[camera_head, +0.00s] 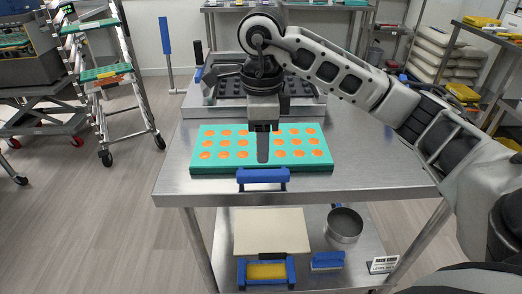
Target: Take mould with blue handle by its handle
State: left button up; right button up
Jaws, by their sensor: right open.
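The mould (228,168) is a flat teal block with rows of orange filled cavities. It lies on the steel table (385,165) near its front edge. Its blue handle (263,176) sticks out at the front side. My right gripper (262,158) points down over the middle of the mould, behind the handle, and hides some of the cavities. It is open, with nothing seen between its fingers. Whether its fingertips touch the mould I cannot tell. My left gripper is not in view.
A steel tray device (310,103) stands behind the mould. The lower shelf (228,262) holds a pale board (270,230), a steel pot (344,226) and a blue brush-like item (327,261). A trolley with teal trays (107,72) stands left. The tabletop beside the mould is clear.

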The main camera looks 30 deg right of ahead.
aim_at(263, 172)
jog(key=f, duration=0.4)
jog(key=f+p, duration=0.1)
jog(key=f, duration=0.2)
jog(key=shift+s+f, duration=0.2)
jog(key=shift+f, duration=0.2)
jog(key=shift+r, duration=0.1)
grip_shut()
